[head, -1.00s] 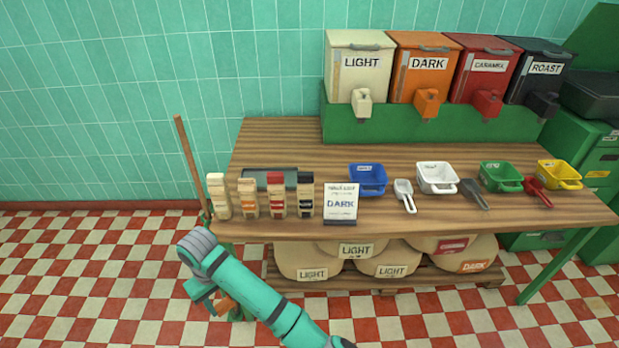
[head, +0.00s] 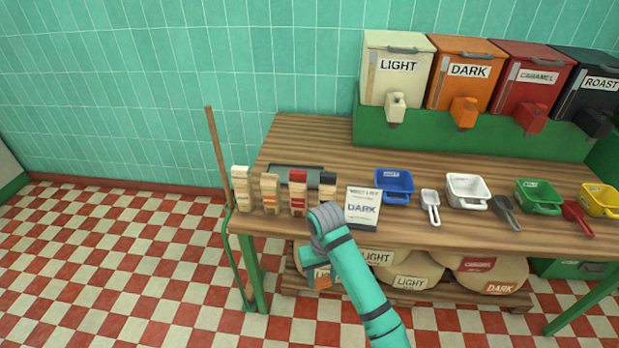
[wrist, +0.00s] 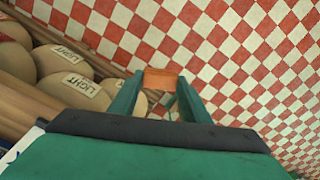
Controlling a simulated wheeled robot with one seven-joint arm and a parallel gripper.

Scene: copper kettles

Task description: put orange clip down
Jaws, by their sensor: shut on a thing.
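My gripper (wrist: 158,92) points down towards the floor in the wrist view, its two teal fingers shut on the orange clip (wrist: 160,78). In the head view my gripper (head: 312,278) hangs below the front edge of the wooden table (head: 310,135), with a bit of the orange clip (head: 322,278) showing beside it. The rest of the clip is hidden by my arm and fingers.
Several upright tan packets (head: 270,193), a DARK card (head: 362,208) and a blue bin (head: 395,186) line the table's front. A dark grey tray (head: 297,173) lies behind the packets. A broom handle (head: 217,160) leans at the left corner. Sacks (head: 410,268) lie underneath.

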